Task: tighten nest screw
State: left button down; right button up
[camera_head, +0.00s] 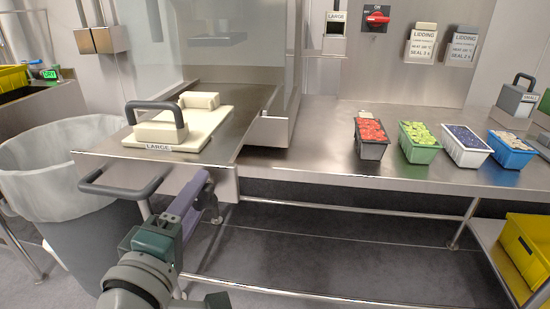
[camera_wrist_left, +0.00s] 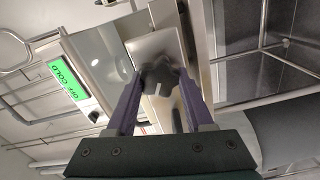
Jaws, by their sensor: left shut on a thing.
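My left gripper (camera_head: 195,195) reaches up from the bottom to the front right corner of the pulled-out steel drawer (camera_head: 215,150). In the left wrist view its two purple fingers (camera_wrist_left: 160,85) are shut on a dark lobed knob (camera_wrist_left: 159,74), which looks like the nest screw. The knob sits against a pale metal plate (camera_wrist_left: 150,45). In the head view the knob is hidden. On the drawer lies a cream nest (camera_head: 180,125) with a dark handle, labelled LARGE. My right gripper is not in view.
A lined bin (camera_head: 60,165) stands left of the drawer, whose pull handle (camera_head: 120,190) juts forward. Several filled trays, including a red-filled one (camera_head: 371,138), stand on the steel bench (camera_head: 320,160). A yellow crate (camera_head: 525,245) is at lower right. A green display (camera_wrist_left: 68,80) reads OFF COLD.

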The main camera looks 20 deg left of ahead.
pick_arm(q)
jog(key=m+p, duration=0.2)
jog(key=m, duration=0.4)
jog(key=shift+d+r, duration=0.1)
jog(key=shift+r, duration=0.05)
jog(key=m+p, duration=0.1)
jog(key=m, duration=0.5)
dwell(0.3)
jog(key=shift+c, duration=1.4)
grip_release()
jog(key=p+v, duration=0.1)
jog(key=v, duration=0.9)
jog(key=shift+w+d, duration=0.1)
